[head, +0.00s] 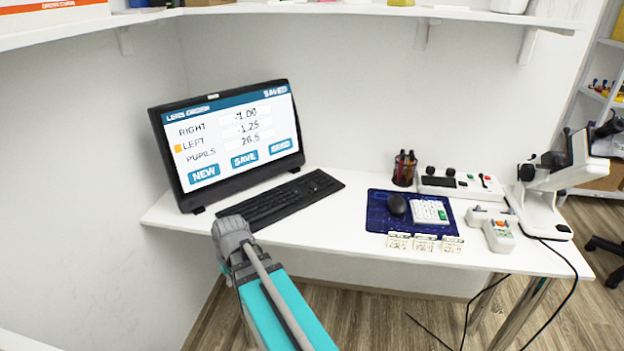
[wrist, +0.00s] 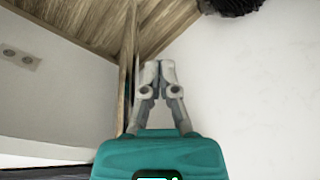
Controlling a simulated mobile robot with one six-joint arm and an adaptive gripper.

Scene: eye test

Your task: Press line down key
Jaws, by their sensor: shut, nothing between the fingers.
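The monitor (head: 232,142) on the desk shows a lens page with lines RIGHT, LEFT and PUPILS. An orange marker (head: 178,149) stands beside LEFT. The black keyboard (head: 290,199) lies in front of the monitor; its key labels are too small to read. A white keypad (head: 429,211) with some green keys lies on the blue mat (head: 375,222); its labels are also unreadable. I cannot tell which key is line down. My gripper (wrist: 160,70) is shut and empty in the wrist view, with no key near its tips. Its fingers cannot be made out in the head view.
Small white cards (head: 425,243) lie along the front edge. Devices crowd the desk's right end. A shelf (head: 330,10) hangs above. Bare desk (head: 345,215) lies between keyboard and mat.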

